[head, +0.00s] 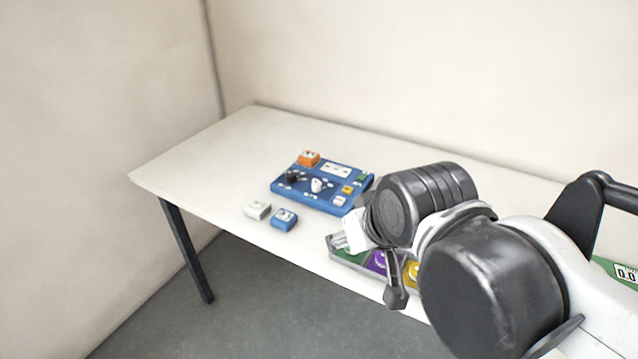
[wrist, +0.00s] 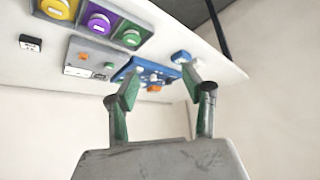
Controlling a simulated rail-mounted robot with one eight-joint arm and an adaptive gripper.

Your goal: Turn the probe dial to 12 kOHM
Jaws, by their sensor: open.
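A blue panel (head: 335,207) lies on the table, with a black knob (head: 292,177) at its left and a white knob (head: 317,185) near its middle. The lettering is too small to read, so I cannot tell which knob is the probe dial or its setting. In the wrist view the panel (wrist: 133,66) is small and far off, partly behind a finger. My gripper (wrist: 162,78) is open and empty, its two fingers apart and away from the panel. In the head view my arm stands right of the panel and hides most of the gripper.
An orange block (head: 309,158) sits at the panel's back edge. A white block (head: 257,210) and a blue block (head: 284,219) lie in front of it. Purple (head: 377,263) and yellow buttons are partly behind my arm. The table's left side (head: 205,165) is clear.

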